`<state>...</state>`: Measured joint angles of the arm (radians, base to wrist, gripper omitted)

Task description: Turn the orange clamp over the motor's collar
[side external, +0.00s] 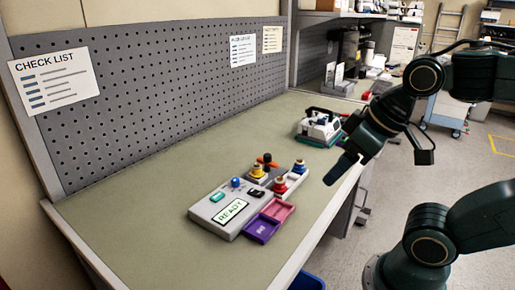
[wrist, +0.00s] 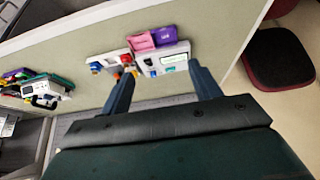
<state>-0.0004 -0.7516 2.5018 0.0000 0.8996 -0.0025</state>
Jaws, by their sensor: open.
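The pump unit (side external: 228,207), a light grey box with a READY screen, sits on the bench in the side view. Behind it is a part with yellow, red and blue knobs. A small orange piece (side external: 267,159), likely the orange clamp, shows at the back of that part; the motor's collar is too small to tell. In the wrist view the pump unit (wrist: 163,59) and the knobbed part (wrist: 118,63) lie beyond my fingers. My gripper (side external: 338,172) is above the bench's right edge, apart from these things. It is open and empty, with both fingers (wrist: 163,88) spread.
Purple (side external: 262,229) and pink (side external: 278,210) trays lie at the pump's front. A white device (side external: 319,127) on a green base stands farther back. A grey pegboard (side external: 150,85) with papers rises behind the bench. The bench's left part is clear.

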